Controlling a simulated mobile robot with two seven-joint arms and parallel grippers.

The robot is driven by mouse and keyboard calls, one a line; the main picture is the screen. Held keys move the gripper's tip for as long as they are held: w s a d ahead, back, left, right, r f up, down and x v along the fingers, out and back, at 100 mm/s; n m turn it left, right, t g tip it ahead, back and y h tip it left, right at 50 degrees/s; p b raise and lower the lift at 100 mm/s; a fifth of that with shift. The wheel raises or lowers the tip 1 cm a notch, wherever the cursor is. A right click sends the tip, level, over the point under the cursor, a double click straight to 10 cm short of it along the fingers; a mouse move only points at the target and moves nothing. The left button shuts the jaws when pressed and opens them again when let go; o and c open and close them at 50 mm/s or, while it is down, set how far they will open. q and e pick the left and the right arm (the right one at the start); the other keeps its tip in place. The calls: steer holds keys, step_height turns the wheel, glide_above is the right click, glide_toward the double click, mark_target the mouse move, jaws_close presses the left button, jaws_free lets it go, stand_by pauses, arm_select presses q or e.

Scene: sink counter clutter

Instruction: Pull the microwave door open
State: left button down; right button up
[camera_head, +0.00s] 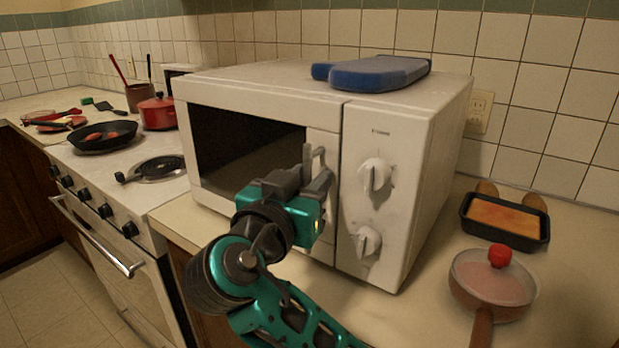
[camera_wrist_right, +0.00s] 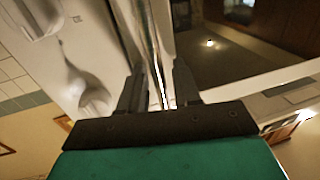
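The white microwave (camera_head: 401,147) stands on the counter, its dark-windowed door (camera_head: 245,150) looking shut against the body. The door's upright handle (camera_head: 320,158) is beside the control panel with two knobs. My right gripper (camera_head: 313,178) is at the handle, which shows as a shiny bar (camera_wrist_right: 153,45) running between its two dark fingers (camera_wrist_right: 160,88) in the right wrist view. One finger is on each side of the bar. I cannot tell whether both fingers press on it. The gripper hides the handle's lower part in the head view. My left gripper is not in view.
A blue board-like item (camera_head: 372,73) lies on the microwave. A loaf pan (camera_head: 505,222) and a lidded pan (camera_head: 493,284) are on the counter to the right. The stove (camera_head: 110,215) is left, with a black frying pan (camera_head: 104,134) and a red pot (camera_head: 158,112).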

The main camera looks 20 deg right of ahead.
steer(key=shift+c, duration=0.3)
jaws_close()
stand_by(0.5)
